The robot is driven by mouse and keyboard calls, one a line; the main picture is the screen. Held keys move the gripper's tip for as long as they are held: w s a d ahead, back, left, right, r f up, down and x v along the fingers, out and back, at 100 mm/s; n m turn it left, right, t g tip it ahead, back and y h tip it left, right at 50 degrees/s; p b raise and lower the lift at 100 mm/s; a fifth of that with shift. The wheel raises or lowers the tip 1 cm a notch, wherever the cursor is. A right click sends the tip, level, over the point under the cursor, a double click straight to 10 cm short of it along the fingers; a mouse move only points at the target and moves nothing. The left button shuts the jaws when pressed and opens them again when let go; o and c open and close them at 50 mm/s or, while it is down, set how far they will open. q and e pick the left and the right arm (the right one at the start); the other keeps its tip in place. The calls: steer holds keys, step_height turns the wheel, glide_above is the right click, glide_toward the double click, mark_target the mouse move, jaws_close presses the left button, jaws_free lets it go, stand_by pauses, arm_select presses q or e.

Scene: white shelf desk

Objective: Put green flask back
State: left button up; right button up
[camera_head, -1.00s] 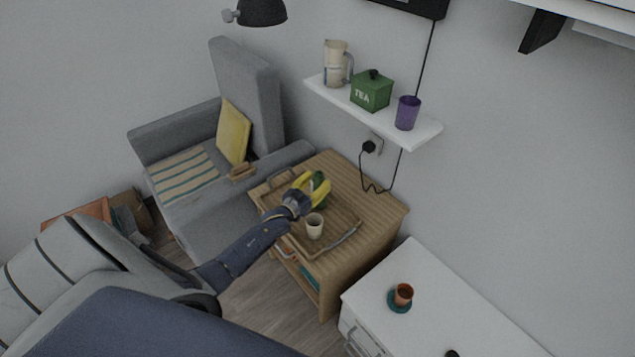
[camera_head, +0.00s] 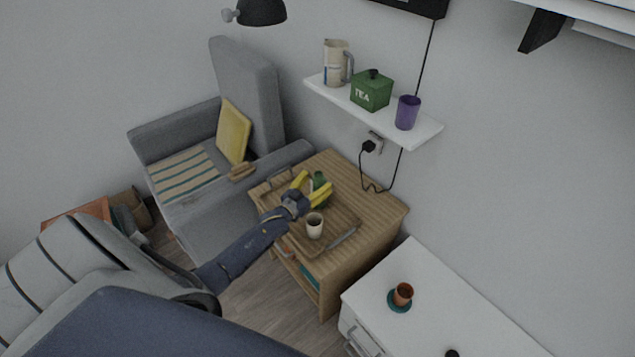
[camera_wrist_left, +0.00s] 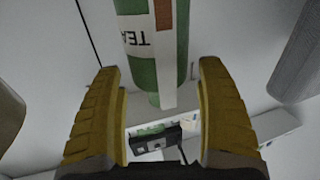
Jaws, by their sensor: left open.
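The green flask (camera_head: 320,181) stands at the back of the wooden side table, near the tray (camera_head: 342,239); I cannot tell whether its base is on the tray or on the bare table. My left gripper (camera_head: 312,185) has its yellow fingers spread apart beside it, hiding part of it. In the left wrist view the flask (camera_wrist_left: 152,45) appears upside down, with a white label, and lies in line with the gap between the open fingers (camera_wrist_left: 158,72). Both fingers show space beside it. My right gripper is not in view.
A beige cup (camera_head: 314,226) is on the tray, just below my left gripper. The wall shelf (camera_head: 424,134) holds a jug (camera_head: 334,66), a green tea box (camera_head: 370,92) and a purple cup (camera_head: 407,113). A grey armchair (camera_head: 245,90) stands left of the table (camera_head: 375,215).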

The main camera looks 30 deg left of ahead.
arm_select(q)
steer(key=s, duration=1.1)
steer(key=shift+s+a, duration=0.2)
steer(key=shift+a, duration=0.15)
